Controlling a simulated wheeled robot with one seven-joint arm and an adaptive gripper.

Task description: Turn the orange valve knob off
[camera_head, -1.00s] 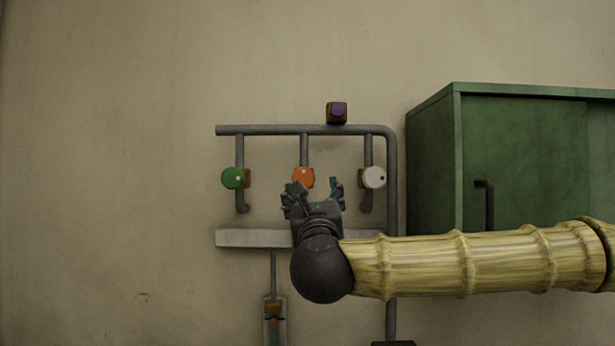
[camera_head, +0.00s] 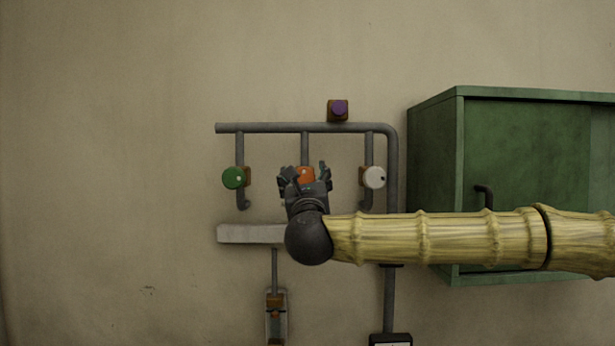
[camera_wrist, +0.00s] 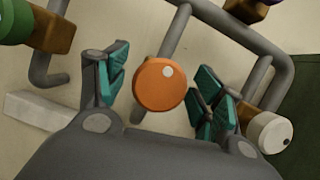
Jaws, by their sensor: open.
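The orange valve knob (camera_head: 306,174) is on the middle of three short pipes that hang from a grey wall pipe. In the wrist view the orange knob (camera_wrist: 159,84) is a round disc with a pale dot at its upper right. My gripper (camera_head: 303,175) is in front of it, open, with a finger on each side. In the wrist view the teal pads of my gripper (camera_wrist: 160,88) stand left and right of the knob, with a visible gap on both sides. In the head view my gripper hides the knob's lower part.
A green knob (camera_head: 233,178) is to the left and a white knob (camera_head: 375,177) to the right. A purple knob (camera_head: 339,108) sits above the grey pipe (camera_head: 270,128). A pale ledge (camera_head: 250,234) is below. A green cabinet (camera_head: 432,170) stands at the right.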

